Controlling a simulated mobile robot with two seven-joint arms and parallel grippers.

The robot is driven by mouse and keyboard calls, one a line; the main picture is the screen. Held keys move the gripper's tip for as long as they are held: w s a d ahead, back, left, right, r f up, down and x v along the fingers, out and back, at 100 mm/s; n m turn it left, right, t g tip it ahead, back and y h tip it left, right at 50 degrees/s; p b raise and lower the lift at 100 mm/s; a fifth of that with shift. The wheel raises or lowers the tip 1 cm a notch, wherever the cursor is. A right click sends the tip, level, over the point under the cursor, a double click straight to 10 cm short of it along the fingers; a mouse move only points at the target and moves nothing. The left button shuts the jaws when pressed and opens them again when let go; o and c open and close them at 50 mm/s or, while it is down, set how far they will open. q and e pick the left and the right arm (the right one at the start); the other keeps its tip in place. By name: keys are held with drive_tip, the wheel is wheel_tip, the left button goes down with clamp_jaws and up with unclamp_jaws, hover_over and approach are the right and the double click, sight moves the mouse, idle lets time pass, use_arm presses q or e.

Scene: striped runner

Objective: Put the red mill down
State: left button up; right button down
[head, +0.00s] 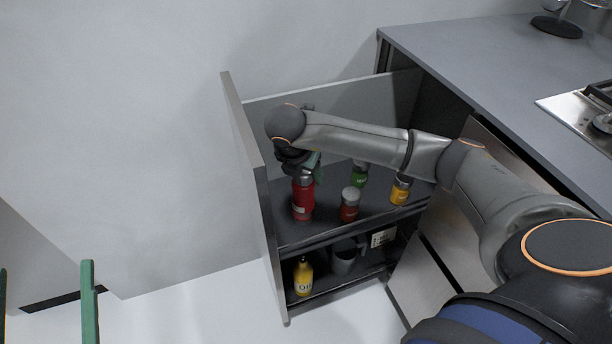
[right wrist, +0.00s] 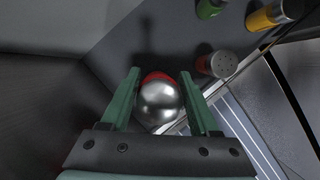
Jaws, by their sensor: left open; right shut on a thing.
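The red mill (head: 302,202) stands upright in the upper level of the pulled-out drawer, near its front panel. Its round silver top (right wrist: 158,102) shows between the fingers in the right wrist view. My right gripper (head: 308,168) reaches down from above and is shut on the top part of the mill; its green fingers (right wrist: 160,78) lie either side of it. The mill's base looks at or just above the shelf floor; I cannot tell if it touches. My left gripper (head: 45,300) is open and empty at the lower left, away from the drawer.
On the same shelf stand a red jar with a grey lid (head: 349,207), a green jar (head: 359,177) and a yellow jar (head: 400,192). The lower level holds a yellow bottle (head: 303,279), a grey cup (head: 343,260) and a white box (head: 383,237). The drawer front (head: 252,180) is close left.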

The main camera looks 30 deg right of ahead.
use_arm(q)
drive_tip(key=shift+r, duration=0.2)
drive_tip(key=shift+s, duration=0.1)
drive_tip(key=shift+r+h, duration=0.2)
drive_tip(key=shift+h, duration=0.1)
use_arm(e)
drive_tip(key=shift+c, duration=0.4)
unclamp_jaws()
drive_tip(key=shift+f, duration=0.1)
drive_tip(key=shift+a+r, duration=0.1)
drive_tip(key=shift+r, duration=0.15)
drive_tip(key=p+v, duration=0.2)
drive_tip(key=v, duration=0.7)
drive_tip(key=shift+r, duration=0.15)
use_arm(q)
wheel_tip(320, 180, down, 20)
drive_tip(key=a+n+g+y+p, duration=0.1)
drive_tip(key=n+g+y, duration=0.3)
drive_tip(key=g, duration=0.3)
drive_tip(key=shift+r+g+y+p, duration=0.15)
drive_tip(key=shift+g+y+p, duration=0.2)
drive_tip(key=shift+y, duration=0.25)
use_arm(e)
drive_tip(key=shift+v, duration=1.15)
